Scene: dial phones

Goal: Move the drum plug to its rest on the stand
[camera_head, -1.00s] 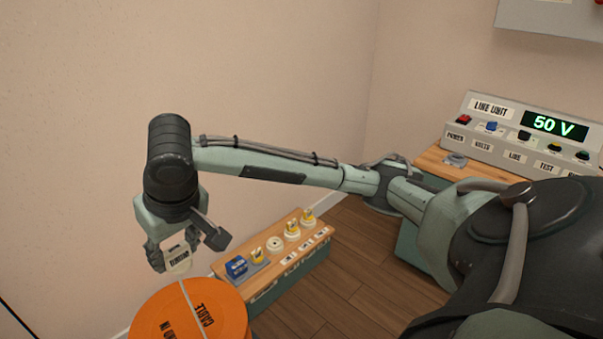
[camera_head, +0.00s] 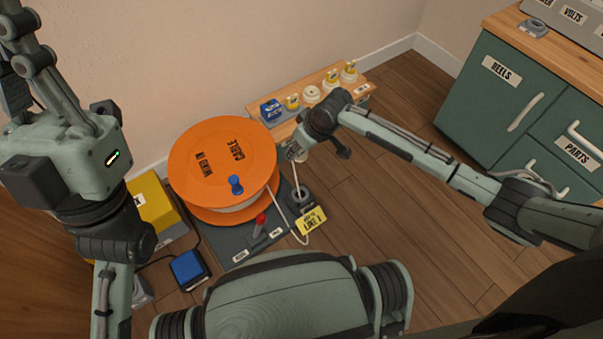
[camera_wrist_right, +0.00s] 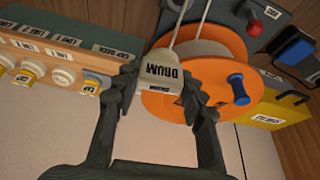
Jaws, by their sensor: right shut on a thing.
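The drum plug (camera_wrist_right: 163,73) is a pale block labelled DRUM, with a light cable running from it. My right gripper (camera_wrist_right: 163,88) is shut on it. In the head view my right gripper (camera_head: 291,151) is beside the right edge of the orange cable drum (camera_head: 222,160) and mostly hides the plug. The dark stand base (camera_head: 240,248) lies under the drum. A grey round socket-like post (camera_head: 303,195) stands on its right side, by a yellow tag (camera_head: 312,220). My left gripper (camera_head: 25,70) is at the upper left, its fingertips cut off.
A low wooden bench (camera_head: 322,78) behind the drum holds a blue block (camera_head: 271,109) and several pale round sockets, some with yellow plugs. A red lever (camera_head: 260,220) stands on the base. A yellow box (camera_head: 152,212) and blue pedal (camera_head: 188,268) are left. Floor at right is clear.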

